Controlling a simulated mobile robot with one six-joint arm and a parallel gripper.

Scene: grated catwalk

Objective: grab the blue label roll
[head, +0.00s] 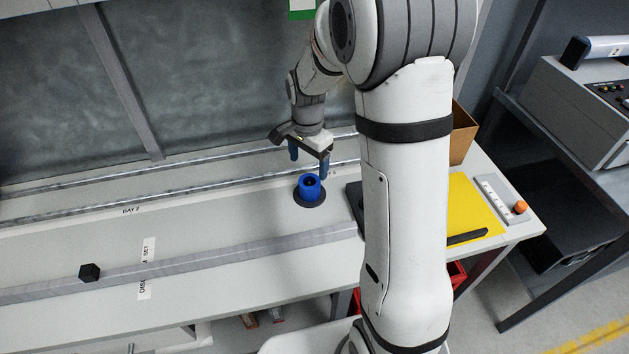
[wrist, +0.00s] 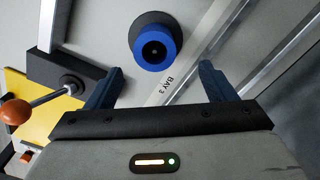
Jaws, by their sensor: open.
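The blue label roll (head: 309,185) stands upright on a dark round base on the pale bench, near the middle of the head view. In the wrist view the blue roll (wrist: 154,52) shows its dark centre hole and sits ahead of the fingertips, roughly between their lines. My gripper (head: 309,164) is above and close to the roll in the head view, with its blue fingers pointing down. In the wrist view my gripper (wrist: 160,75) has its two fingers spread wide with nothing between them. I cannot tell whether a finger touches the roll.
A small black cube (head: 90,272) lies at the left on a grey rail. A yellow sheet (head: 474,206), a cardboard box (head: 463,133) and a white strip with an orange knob (head: 520,207) are to the right. Metal rails (head: 190,176) run along the back.

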